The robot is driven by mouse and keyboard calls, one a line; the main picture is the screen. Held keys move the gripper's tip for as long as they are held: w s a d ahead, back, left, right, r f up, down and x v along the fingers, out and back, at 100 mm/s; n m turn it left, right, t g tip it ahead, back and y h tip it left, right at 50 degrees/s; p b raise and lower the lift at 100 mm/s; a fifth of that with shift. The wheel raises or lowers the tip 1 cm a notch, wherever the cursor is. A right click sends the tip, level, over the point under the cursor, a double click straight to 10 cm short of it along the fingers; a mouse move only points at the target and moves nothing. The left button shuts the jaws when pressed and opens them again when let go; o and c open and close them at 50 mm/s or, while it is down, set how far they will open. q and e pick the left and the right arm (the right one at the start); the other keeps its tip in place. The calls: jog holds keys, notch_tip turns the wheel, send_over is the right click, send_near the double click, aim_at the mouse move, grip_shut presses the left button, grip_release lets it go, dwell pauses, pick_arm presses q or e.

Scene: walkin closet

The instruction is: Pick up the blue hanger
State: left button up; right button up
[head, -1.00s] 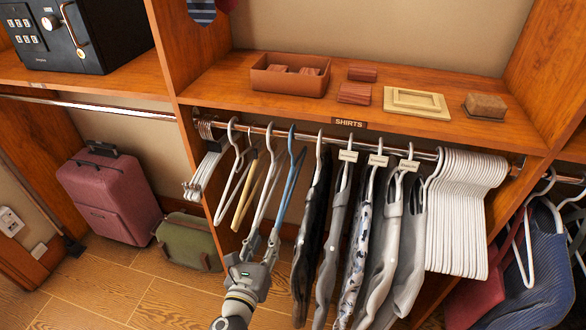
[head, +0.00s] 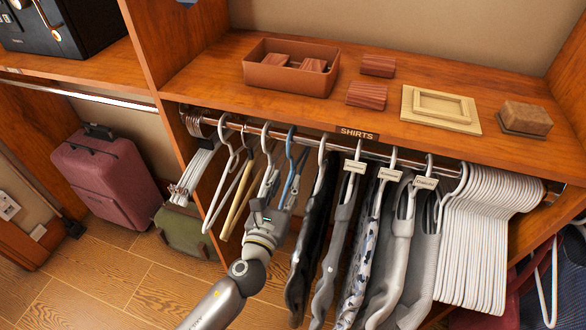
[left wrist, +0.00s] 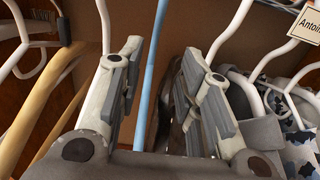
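The blue hanger (head: 290,160) hangs by its hook on the metal rod, between a white hanger (head: 266,165) and dark clothing (head: 312,225). My left gripper (head: 277,190) is at its lower part, below the rod. In the left wrist view the left gripper (left wrist: 160,62) is open. The blue hanger (left wrist: 152,75) runs between its two fingers, with a gap on each side. In the head view my gripper hides the hanger's lower end. My right gripper is in neither current view.
White hangers and a tan wooden hanger (head: 234,203) hang close on the left. Several garments hang close on the right, then a dense row of white hangers (head: 480,240). The shelf (head: 210,75) above holds a brown tray (head: 258,76). Suitcases stand at left.

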aim_at(291, 164)
pick_arm(q)
jog(key=shift+x, duration=1.05)
jog(key=x, duration=0.4)
jog(key=shift+w+a, duration=0.3)
jog(key=shift+w, duration=0.1)
jog(key=shift+w+d, duration=0.2)
jog(key=shift+w, duration=0.35)
jog(key=shift+s, duration=0.1)
jog(key=shift+c, duration=0.6)
grip_shut()
pick_arm(e)
jog(key=shift+s+a, duration=0.2)
jog(key=shift+s, duration=0.45)
